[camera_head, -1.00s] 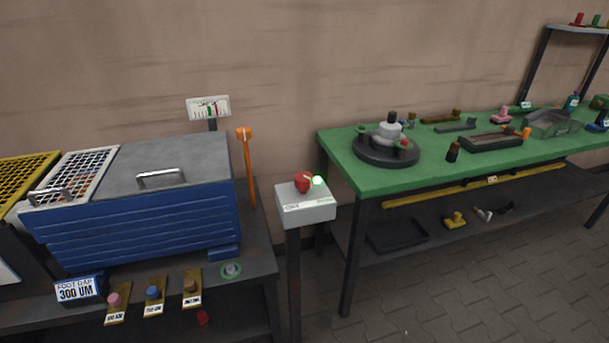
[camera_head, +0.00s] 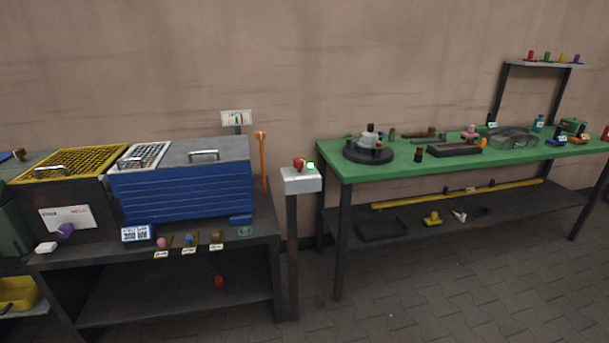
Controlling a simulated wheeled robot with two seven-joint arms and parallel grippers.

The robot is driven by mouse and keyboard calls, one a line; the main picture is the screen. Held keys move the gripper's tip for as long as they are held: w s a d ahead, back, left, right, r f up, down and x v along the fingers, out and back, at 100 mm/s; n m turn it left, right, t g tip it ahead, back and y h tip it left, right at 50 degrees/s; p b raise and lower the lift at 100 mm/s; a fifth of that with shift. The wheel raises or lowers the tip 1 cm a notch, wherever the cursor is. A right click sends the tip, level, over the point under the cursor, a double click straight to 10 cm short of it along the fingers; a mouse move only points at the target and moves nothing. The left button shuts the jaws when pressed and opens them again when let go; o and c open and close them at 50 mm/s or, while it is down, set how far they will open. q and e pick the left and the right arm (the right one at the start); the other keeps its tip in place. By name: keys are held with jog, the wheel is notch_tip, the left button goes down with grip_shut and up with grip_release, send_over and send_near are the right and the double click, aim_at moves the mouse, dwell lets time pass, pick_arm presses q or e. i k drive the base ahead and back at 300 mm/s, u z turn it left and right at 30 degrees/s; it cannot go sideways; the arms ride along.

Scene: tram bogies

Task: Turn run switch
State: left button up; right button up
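A red knob, which looks like the run switch (camera_head: 299,163), sits on top of a pale grey box (camera_head: 301,181) on a dark post between the two benches. A small green light (camera_head: 310,166) glows beside the knob. The way the knob is turned is too small to tell. Neither of my grippers shows in the head view.
A blue ribbed box (camera_head: 180,192) with a grey lid stands on the dark bench to the left, an orange-topped lever (camera_head: 263,165) at its right end. A green table (camera_head: 340,169) with a round dark turntable (camera_head: 369,155) is on the right. Paved floor (camera_head: 420,290) in front is clear.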

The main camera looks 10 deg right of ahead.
aim_at(299, 162)
jog(key=u, duration=1)
jog(key=i, duration=1.25)
jog(key=z, duration=0.65)
